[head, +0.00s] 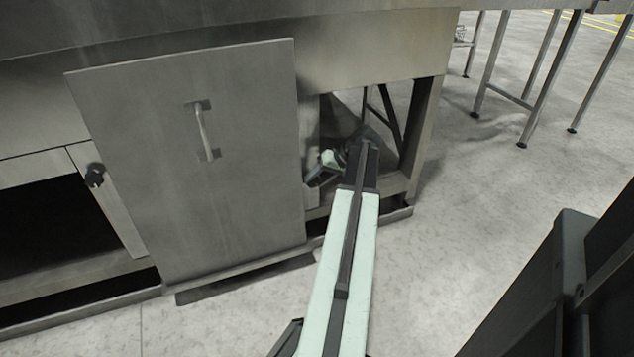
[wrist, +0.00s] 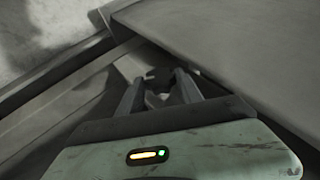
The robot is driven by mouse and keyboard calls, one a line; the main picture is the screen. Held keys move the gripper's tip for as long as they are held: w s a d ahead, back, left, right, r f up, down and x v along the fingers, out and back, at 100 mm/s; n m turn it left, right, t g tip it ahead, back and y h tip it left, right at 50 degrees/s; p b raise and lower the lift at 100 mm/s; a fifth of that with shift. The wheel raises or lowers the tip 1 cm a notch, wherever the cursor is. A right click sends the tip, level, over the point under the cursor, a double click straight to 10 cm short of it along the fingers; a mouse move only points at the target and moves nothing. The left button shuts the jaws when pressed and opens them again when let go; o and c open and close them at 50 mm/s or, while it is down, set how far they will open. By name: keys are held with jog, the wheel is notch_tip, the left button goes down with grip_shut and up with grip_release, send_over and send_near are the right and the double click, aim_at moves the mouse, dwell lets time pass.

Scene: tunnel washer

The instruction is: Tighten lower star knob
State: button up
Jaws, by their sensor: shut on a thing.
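The lower star knob (wrist: 158,76) is a small dark knob in the wrist view, between the two grey fingers of my gripper (wrist: 157,82). My gripper is shut on it. In the head view my gripper (head: 314,178) is at the right edge of the grey metal panel, low in the frame opening. The knob cannot be made out there. The panel (head: 215,150) has a bar handle (head: 203,130) and hangs tilted against the washer front. Another dark knob (head: 95,175) is on the post left of the panel, away from my gripper.
The steel washer frame (head: 425,125) encloses the opening around my arm, with a post on its right and a low sill. A dark open bay (head: 50,235) is at left. Steel table legs (head: 545,75) stand at back right. The concrete floor (head: 490,200) at right is clear.

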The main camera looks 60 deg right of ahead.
jog(key=y+b, duration=0.1)
jog(key=f+t+b, duration=0.1)
jog(key=b, duration=0.1)
jog(key=t+y+b, duration=0.1)
jog(key=shift+s+d+f+m+y+b, duration=0.15)
jog(key=shift+s+d+m+y+b, duration=0.15)
jog(key=shift+s+m+b, duration=0.1)
jog(key=shift+t+y+b, duration=0.3)
jog(key=shift+t+b, duration=0.3)
jog(key=shift+b, duration=0.25)
jog(key=shift+a+r, duration=0.1)
jog(key=shift+r, duration=0.15)
jog(key=o, duration=1.1)
jog(key=shift+w, duration=0.15)
jog(key=shift+r, duration=0.1)
